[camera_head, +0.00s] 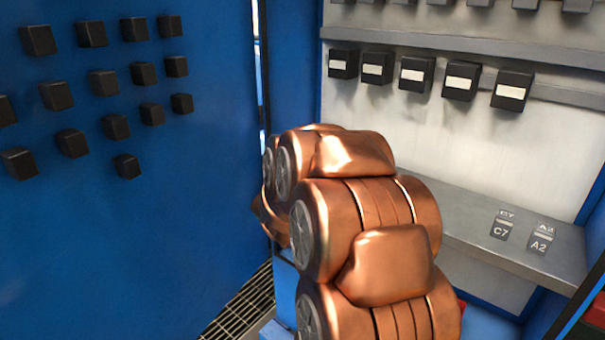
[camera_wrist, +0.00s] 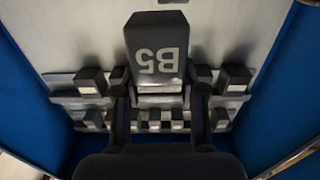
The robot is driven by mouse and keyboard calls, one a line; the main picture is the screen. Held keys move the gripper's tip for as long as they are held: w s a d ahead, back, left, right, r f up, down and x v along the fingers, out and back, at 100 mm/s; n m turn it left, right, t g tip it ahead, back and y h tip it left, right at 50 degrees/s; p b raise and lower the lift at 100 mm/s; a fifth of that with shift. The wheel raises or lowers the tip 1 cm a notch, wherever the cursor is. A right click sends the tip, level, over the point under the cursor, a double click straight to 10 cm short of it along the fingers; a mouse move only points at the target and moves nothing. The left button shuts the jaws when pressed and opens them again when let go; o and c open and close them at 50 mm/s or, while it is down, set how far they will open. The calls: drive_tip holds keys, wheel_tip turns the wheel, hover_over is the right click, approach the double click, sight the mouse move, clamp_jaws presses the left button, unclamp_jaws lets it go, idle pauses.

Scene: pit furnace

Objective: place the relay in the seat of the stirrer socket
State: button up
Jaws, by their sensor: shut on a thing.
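A dark grey block marked B5 (camera_wrist: 157,45), which looks like a relay, is held in the wrist view, its lettering upside down. My gripper (camera_wrist: 158,82) is shut on it, with one finger on each side. In the head view my copper-coloured arm hides the gripper and this block. Black sockets with white labels line a rail on the pale panel, such as one (camera_head: 510,91) at the right end of the lower row. The labels are too small to read, so I cannot tell which is the stirrer socket. The wrist view shows rows of sockets beyond the held block.
A grey shelf (camera_head: 470,225) runs below the panel. Two small grey blocks marked C7 (camera_head: 502,229) and A2 (camera_head: 540,240) stand on its right part. A blue door (camera_head: 200,200) with several black boxes stands at the left. Blue cabinet walls flank the panel.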

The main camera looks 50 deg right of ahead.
drive_tip(key=w+d+p, duration=0.1)
drive_tip(key=w+d, duration=0.2)
drive_tip(key=w, duration=0.1)
drive_tip(key=w+d+f+p, duration=0.1)
drive_tip(key=w+d, duration=0.3)
drive_tip(key=w+d+p, duration=0.1)
drive_tip(key=w+d, duration=0.2)
drive_tip(key=w, duration=0.1)
drive_tip(key=shift+w+d+f, duration=0.2)
drive_tip(key=shift+w+d, duration=0.15)
drive_tip(key=shift+w+d+f+p, duration=0.1)
drive_tip(key=shift+f+p, duration=0.2)
drive_tip(key=shift+p, duration=0.05)
drive_tip(key=shift+f+p, duration=0.3)
drive_tip(key=shift+f, duration=1.2)
drive_tip(key=shift+f, duration=0.1)
drive_tip(key=o, duration=1.2)
drive_tip(key=shift+c, duration=0.2)
